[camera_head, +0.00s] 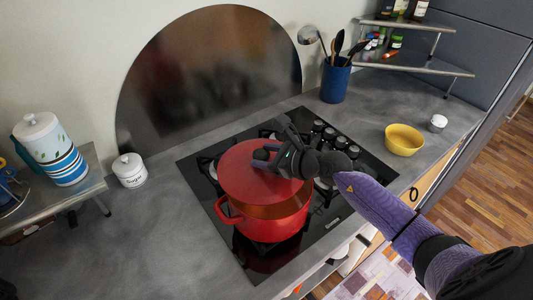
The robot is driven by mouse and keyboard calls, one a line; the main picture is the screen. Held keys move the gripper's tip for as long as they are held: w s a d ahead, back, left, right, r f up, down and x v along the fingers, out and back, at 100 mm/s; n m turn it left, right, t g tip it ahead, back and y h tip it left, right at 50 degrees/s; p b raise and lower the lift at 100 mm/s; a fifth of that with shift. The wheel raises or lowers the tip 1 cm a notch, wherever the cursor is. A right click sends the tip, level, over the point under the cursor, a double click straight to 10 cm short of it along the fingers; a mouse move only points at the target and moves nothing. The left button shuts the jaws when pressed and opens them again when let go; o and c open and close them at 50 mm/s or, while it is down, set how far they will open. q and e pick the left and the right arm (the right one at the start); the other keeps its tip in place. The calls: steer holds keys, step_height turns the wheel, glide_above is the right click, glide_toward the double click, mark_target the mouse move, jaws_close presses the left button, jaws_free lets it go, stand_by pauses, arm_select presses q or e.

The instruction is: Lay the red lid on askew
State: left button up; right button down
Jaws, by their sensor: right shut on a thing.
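The red pot (266,230) stands on the black cooktop, one side handle showing at its left. The round red lid (241,182) is over the pot, shifted toward the back so that part of the opening shows at the front. I cannot tell whether the lid touches the rim. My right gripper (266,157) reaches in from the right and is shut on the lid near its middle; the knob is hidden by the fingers. My left gripper is not in view.
The black cooktop (232,250) has several knobs along its back right. A yellow bowl (404,140) and a small white jar (437,123) stand to the right. A white sugar jar (130,171) and a blue utensil holder (334,82) stand behind.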

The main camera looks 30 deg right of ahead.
steer(key=shift+f, duration=0.45)
stand_by(0.5)
jaws_free()
steer(key=shift+f, duration=0.1)
